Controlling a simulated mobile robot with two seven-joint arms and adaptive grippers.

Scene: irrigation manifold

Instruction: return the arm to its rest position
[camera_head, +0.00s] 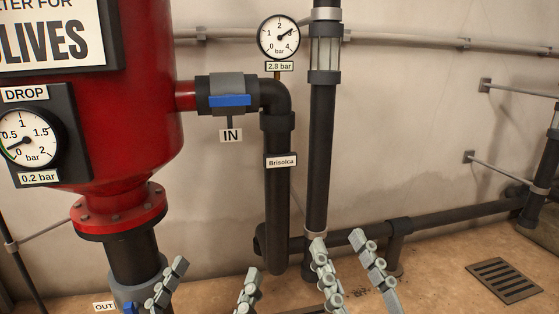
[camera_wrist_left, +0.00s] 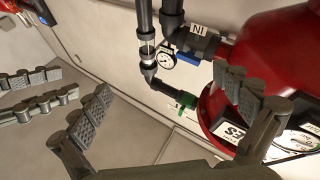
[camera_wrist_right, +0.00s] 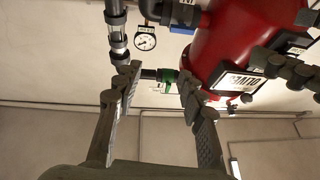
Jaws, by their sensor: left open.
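My left gripper (camera_head: 207,275) is at the bottom of the head view, in front of the pipes and just right of the filter's lower outlet pipe. Its two fingers stand apart with nothing between them, as the left wrist view (camera_wrist_left: 168,82) also shows. My right gripper (camera_head: 343,242) is to its right, with its fingers apart, narrower than the left's, and empty in the right wrist view (camera_wrist_right: 160,75). Both grippers point upward and forward, and they appear apart from each other. The forearms are mostly hidden below the head view's edge.
A red filter tank (camera_head: 125,110) fills the left. An IN valve with a blue handle (camera_head: 230,100) lies across its inlet pipe.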

